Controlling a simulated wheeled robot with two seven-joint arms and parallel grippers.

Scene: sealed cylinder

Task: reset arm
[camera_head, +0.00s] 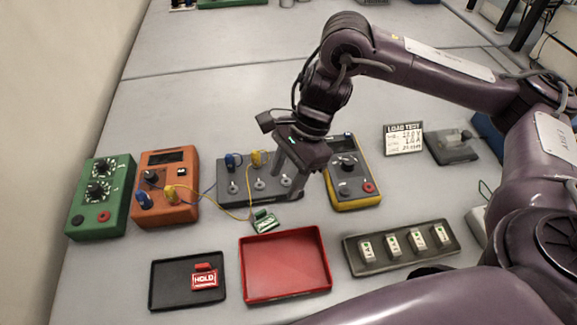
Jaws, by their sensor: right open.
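My right gripper (295,178) is above the right end of the grey terminal box (235,198), its fingers pointing down. It is open and I see nothing held in it. From this angle I cannot tell whether its fingers touch the box. The right arm reaches in from the right and bends over the table. My left gripper is not in view.
A green dial box (101,212), an orange meter (181,213) with wires and a yellow meter (352,189) stand around. In front lie a black tray (163,292) with a red HOLD tag (204,279), an empty red tray (284,262) and a tray of labelled blocks (384,262).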

